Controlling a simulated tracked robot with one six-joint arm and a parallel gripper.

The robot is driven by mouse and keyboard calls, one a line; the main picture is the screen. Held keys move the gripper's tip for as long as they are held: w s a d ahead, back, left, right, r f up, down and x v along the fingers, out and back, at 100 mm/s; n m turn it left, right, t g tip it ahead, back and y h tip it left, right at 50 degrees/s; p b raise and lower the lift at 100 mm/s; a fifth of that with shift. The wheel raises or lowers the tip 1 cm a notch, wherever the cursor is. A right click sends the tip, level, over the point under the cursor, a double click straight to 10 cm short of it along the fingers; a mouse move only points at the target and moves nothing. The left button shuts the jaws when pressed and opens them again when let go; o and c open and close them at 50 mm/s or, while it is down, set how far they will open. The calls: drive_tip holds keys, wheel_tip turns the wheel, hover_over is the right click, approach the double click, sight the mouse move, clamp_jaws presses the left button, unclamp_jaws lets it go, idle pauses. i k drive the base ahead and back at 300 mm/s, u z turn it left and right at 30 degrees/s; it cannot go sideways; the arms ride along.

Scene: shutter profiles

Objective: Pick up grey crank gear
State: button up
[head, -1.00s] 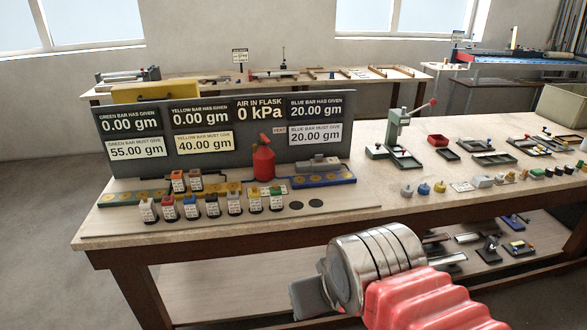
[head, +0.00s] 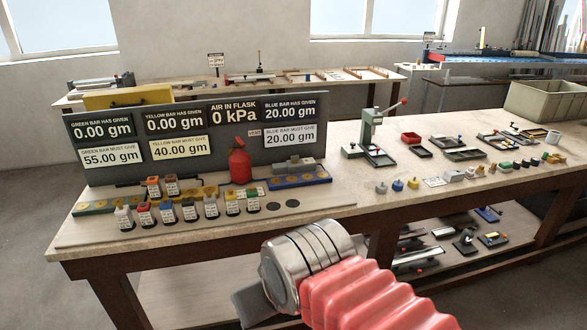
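A small grey knob-like piece (head: 381,187) stands on the workbench near its front edge, at the left end of a row with a blue and a yellow piece. It may be the grey crank gear, but it is too small to be sure. My arm, with red bellows and a metal wrist, is low in the middle of the view. Only a dark grey part of my gripper (head: 252,304) shows past the wrist, in front of the bench and well apart from the grey piece. Its fingertips are hidden.
A display board (head: 205,133) with a red flask (head: 240,162) and several small bottles fills the bench's left. A green press (head: 370,140) stands behind the knobs. Trays and small parts lie to the right, with a bin (head: 546,101) at the far right.

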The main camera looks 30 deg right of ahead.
sight(302, 166)
drive_tip(key=z, duration=0.05)
drive_tip(key=i, duration=1)
drive_tip(key=u, duration=0.05)
